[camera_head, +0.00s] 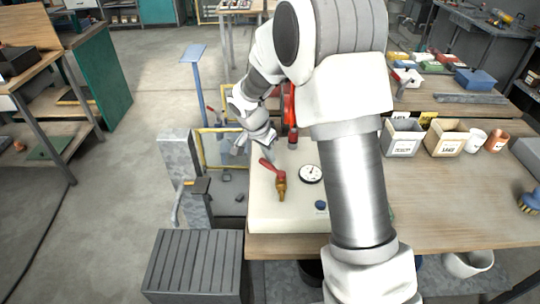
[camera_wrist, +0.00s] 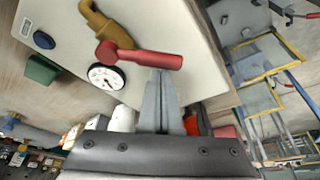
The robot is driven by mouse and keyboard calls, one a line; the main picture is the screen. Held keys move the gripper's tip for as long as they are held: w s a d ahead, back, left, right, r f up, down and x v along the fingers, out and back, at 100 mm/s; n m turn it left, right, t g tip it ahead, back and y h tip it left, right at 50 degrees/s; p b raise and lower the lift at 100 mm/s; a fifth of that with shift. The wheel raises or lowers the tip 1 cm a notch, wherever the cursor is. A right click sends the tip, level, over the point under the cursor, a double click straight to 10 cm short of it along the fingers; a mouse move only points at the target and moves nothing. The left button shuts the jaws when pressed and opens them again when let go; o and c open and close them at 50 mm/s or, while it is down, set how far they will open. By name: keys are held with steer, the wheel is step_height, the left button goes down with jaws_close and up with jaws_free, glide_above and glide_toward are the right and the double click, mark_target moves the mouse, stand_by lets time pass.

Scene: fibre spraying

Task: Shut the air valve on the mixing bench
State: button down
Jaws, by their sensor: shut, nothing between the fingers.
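The air valve has a brass body (camera_head: 281,188) and a red lever handle (camera_head: 270,168). It sits on a pale box-like panel (camera_head: 262,216) at the left end of the bench. The lever lies at an angle across the brass body, its free end toward the upper left in the head view. In the wrist view the red lever (camera_wrist: 145,58) crosses just beyond my fingertips, with the brass body (camera_wrist: 108,26) behind it. My gripper (camera_head: 264,157) is shut and empty, its tips (camera_wrist: 161,74) right at the lever's free end. I cannot tell whether they touch it.
A round gauge (camera_head: 310,173) and a blue knob (camera_head: 321,206) are on the panel near the valve. A red object (camera_head: 292,134) stands behind. Labelled bins (camera_head: 403,138) and cups (camera_head: 476,140) stand on the bench at right. A grey ribbed box (camera_head: 196,264) is at front left.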

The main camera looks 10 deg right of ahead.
mark_target(259, 183)
steer(key=shift+s+a+f+n+b, duration=0.1)
steer(key=shift+a+n+b, duration=0.1)
steer(key=shift+n+b, duration=0.2)
steer(key=n+b, duration=0.1)
steer(key=s+a+n+t+b, duration=0.1)
steer(key=n, duration=0.1)
steer(key=shift+a+y+b, duration=0.25)
steer(key=shift+y+b, duration=0.15)
steer(key=n, duration=0.1)
steer(key=s+a+n+y+b, duration=0.1)
steer(key=n, duration=0.1)
steer(key=shift+s+a+n, duration=0.15)
steer(key=shift+s+n, duration=0.05)
steer(key=shift+n, duration=0.1)
steer(key=shift+s+a+b, duration=0.2)
steer(key=shift+s+b, duration=0.1)
steer(key=shift+b, duration=0.15)
steer(key=shift+s, duration=0.1)
steer(key=p+v, duration=0.1)
steer(key=v, duration=1.6)
steer(key=shift+s, duration=0.4)
steer(key=shift+d, duration=0.1)
